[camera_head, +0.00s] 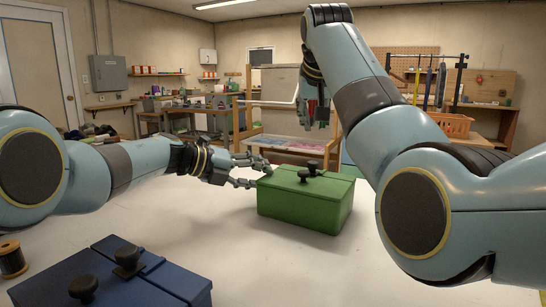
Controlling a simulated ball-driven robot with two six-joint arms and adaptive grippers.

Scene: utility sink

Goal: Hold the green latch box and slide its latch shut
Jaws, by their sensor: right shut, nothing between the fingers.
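The green latch box (300,208) stands on the white table right of centre. Two black knobs, a front one (303,175) and a rear one (312,162), sit on its lid, close together. My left gripper (262,177) reaches in from the left, its fingers spread at the box's left end. Whether they touch the box I cannot tell. My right gripper (318,118) points down above and behind the lid knobs, shut and empty, apart from the box.
A blue box (150,290) with two black knobs lies at the front left. The table (250,265) is clear in front of the green box. My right arm covers the right side.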

